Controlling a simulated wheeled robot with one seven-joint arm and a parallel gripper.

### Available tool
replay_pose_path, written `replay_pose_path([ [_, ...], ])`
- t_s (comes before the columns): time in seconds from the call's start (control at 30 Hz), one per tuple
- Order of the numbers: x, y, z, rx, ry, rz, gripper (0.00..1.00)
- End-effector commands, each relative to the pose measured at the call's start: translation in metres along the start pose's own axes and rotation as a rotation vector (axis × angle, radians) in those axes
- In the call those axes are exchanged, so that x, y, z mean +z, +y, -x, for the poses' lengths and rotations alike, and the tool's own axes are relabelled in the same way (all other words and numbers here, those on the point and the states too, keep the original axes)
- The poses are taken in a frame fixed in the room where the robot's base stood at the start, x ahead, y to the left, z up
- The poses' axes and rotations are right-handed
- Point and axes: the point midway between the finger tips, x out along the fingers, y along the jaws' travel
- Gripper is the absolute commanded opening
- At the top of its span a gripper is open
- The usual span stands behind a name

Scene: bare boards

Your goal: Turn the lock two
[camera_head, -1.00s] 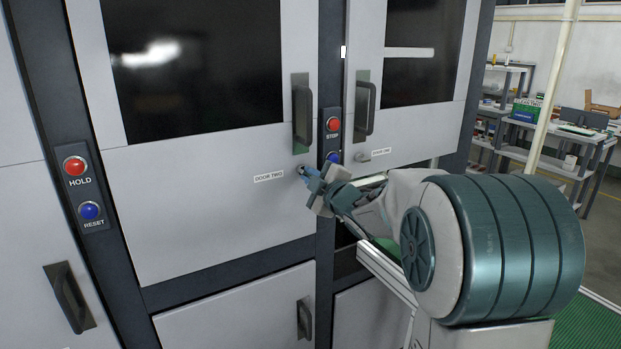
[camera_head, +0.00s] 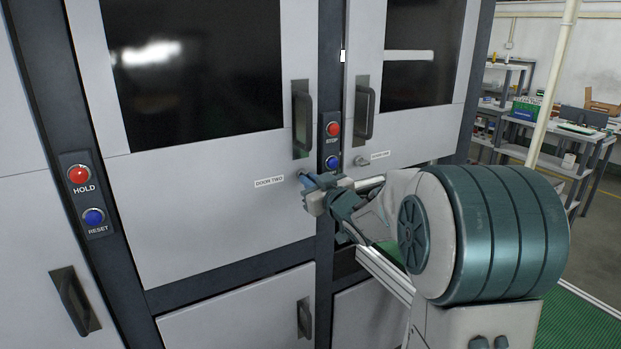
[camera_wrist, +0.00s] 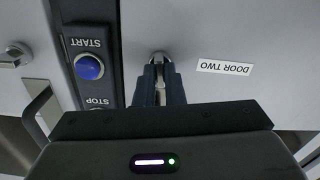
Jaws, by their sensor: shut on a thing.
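The door labelled DOOR TWO (camera_head: 215,215) is a grey panel with a dark window, and it is closed. Its lock (camera_wrist: 160,57) is a small round metal piece beside the DOOR TWO label (camera_head: 269,182). The label also shows upside down in the wrist view (camera_wrist: 225,67). My gripper (camera_head: 306,178) is at the lock, to the right of the label. In the wrist view my gripper (camera_wrist: 160,80) has its two dark fingers close together on the lock's metal key part (camera_wrist: 160,93). The fingers hide much of the lock in the head view.
The door's dark handle (camera_head: 302,118) is above my gripper. A red STOP button (camera_head: 333,129) and a blue button (camera_head: 332,163) are close to its right. Another door has a handle (camera_head: 365,112) and lock (camera_head: 379,155). Shelves (camera_head: 560,150) stand far right.

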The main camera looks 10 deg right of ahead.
Motion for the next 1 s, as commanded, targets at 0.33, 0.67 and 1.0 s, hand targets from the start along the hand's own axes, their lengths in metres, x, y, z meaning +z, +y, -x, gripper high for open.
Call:
replay_pose_path([
  [0.33,0.0002,-0.0002,0.0001,0.0,-0.003,-0.159,0.0],
  [0.67,0.0005,-0.0004,0.0,0.0,-0.002,-0.197,0.0],
  [1.0,0.0006,-0.0005,-0.0001,0.0,-0.001,-0.196,0.26],
])
